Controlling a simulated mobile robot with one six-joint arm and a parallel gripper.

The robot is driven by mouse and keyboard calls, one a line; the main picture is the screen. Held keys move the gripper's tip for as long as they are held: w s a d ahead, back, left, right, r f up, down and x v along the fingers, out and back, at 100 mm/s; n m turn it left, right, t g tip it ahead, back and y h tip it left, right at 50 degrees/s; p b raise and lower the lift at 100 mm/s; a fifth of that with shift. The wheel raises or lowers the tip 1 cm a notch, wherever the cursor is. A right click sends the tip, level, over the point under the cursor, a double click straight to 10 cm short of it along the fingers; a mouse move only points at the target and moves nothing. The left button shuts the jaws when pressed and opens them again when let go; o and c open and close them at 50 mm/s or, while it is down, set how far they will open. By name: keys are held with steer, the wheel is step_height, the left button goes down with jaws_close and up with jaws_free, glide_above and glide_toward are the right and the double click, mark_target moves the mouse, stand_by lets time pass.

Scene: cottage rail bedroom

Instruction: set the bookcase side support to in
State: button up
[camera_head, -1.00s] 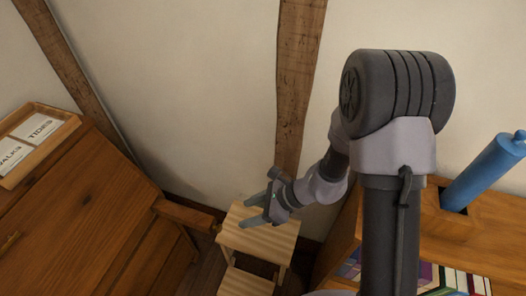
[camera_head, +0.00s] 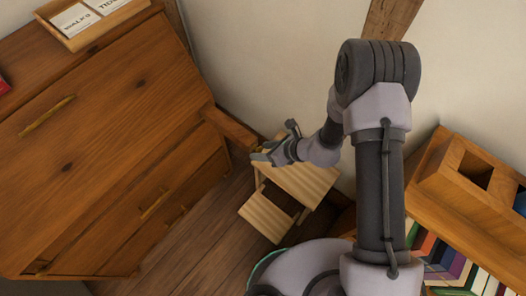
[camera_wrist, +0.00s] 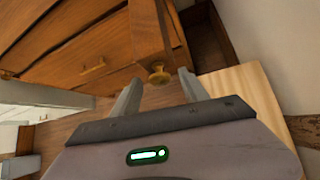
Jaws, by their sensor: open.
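The side support is a wooden bar (camera_head: 229,127) sticking out from the upper right corner of the brown slant-front cabinet (camera_head: 105,125). In the wrist view the bar (camera_wrist: 148,30) runs toward me and ends in a small brass knob (camera_wrist: 160,75). My gripper (camera_head: 262,152) is at the bar's outer end in the head view. In the wrist view its two fingers are spread, one on each side of the knob, and I cannot tell whether either touches it. In the head view the knob is hidden by the gripper.
A pale wooden step stool (camera_head: 267,217) stands under my gripper. A shelf with books (camera_head: 455,265) is at the right. A tray with cards (camera_head: 88,18) sits on the cabinet top. Brass pulls (camera_head: 48,115) are on the cabinet front. The wall is close behind.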

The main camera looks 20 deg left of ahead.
steer(key=shift+a, duration=0.1)
jaws_close()
stand_by(1.4)
